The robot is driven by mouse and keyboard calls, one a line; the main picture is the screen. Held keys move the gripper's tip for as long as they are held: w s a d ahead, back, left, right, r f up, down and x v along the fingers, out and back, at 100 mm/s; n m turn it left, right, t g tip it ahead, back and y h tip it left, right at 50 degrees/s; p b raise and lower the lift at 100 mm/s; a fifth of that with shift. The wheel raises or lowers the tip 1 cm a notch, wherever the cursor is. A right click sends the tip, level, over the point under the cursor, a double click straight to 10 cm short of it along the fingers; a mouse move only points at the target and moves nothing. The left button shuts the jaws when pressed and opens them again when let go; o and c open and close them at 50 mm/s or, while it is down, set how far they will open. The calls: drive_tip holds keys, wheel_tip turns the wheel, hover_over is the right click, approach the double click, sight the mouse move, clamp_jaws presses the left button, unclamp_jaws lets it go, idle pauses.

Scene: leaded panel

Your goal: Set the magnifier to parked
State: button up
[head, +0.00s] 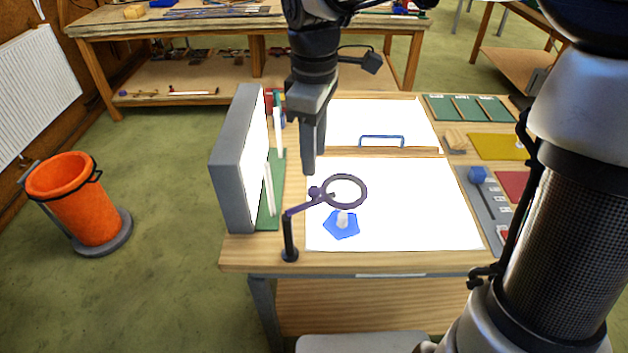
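The magnifier (362,203) is a dark purple ring on a thin jointed arm with a round knob. Its arm runs to a dark post (289,240) at the front left corner of the workbench. The ring stands out over the left part of the front white lit panel (430,210). My gripper (312,170) points down just behind and above the magnifier's knob, and appears apart from it. Its fingers overlap from this side, so I cannot tell whether they are open or shut. I see nothing held in it.
A blue pentagon piece (334,230) with a white knob lies on the panel near the ring. A grey upright box (235,165) stands at the left edge. A blue handle (382,137) is behind. Coloured sheets (497,147) and a grey tray (483,205) lie on the right.

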sight(314, 190)
wheel_tip(314, 190, down, 9)
drive_tip(key=shift+r+b, duration=0.2)
drive_tip(key=shift+b, duration=0.15)
clamp_jaws()
